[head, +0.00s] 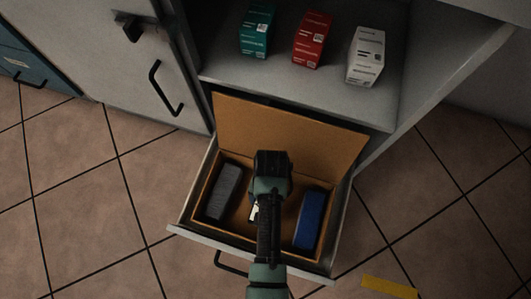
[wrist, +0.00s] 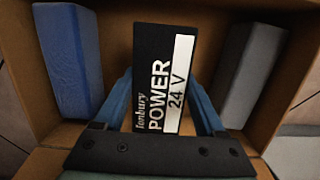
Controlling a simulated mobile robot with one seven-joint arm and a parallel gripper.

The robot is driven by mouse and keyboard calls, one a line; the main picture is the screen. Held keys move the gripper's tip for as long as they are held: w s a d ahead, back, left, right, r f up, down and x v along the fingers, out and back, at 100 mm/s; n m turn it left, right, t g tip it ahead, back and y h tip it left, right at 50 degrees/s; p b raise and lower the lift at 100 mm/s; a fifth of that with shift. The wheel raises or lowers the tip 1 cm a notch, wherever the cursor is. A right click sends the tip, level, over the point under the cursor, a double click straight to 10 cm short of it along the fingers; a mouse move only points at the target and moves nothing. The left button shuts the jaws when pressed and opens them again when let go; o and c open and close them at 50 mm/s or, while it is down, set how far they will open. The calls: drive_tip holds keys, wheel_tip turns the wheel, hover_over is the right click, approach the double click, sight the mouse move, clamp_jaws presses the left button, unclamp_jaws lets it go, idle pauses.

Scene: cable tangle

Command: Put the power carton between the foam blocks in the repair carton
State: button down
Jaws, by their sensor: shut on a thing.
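The power carton (wrist: 165,75) is black with a white "POWER 24 V" label. My gripper (wrist: 162,80) is shut on it, one blue finger on each side. In the wrist view the carton is between a blue foam block (wrist: 70,58) on the left and a grey foam block (wrist: 249,75) on the right. The repair carton (head: 237,233) is an open brown box, with the grey block (head: 224,192) left and the blue block (head: 311,218) right in the head view. There my arm hides most of the power carton (head: 254,211). I cannot tell whether it touches the bottom.
The repair carton sits in a pulled-out drawer (head: 190,235), its flap (head: 290,128) raised at the back. Teal (head: 256,31), red (head: 310,39) and white (head: 365,55) boxes stand on the shelf above. A yellow strip (head: 389,287) lies on the floor.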

drive_tip(key=shift+f+b, duration=1.45)
drive_tip(key=shift+f, duration=0.9)
drive_tip(key=shift+f, duration=0.15)
unclamp_jaws()
drive_tip(key=r+p, duration=0.2)
drive_tip(key=r, duration=0.2)
drive_tip(key=w+r+p, duration=0.1)
drive_tip(key=r+p, duration=0.2)
drive_tip(key=r, duration=0.1)
drive_tip(key=r+p, duration=0.3)
drive_tip(key=r, duration=0.1)
drive_tip(key=shift+w+d+r, duration=0.1)
drive_tip(key=shift+w+d, duration=0.2)
drive_tip(key=shift+w, duration=0.1)
drive_tip(key=shift+s, duration=0.1)
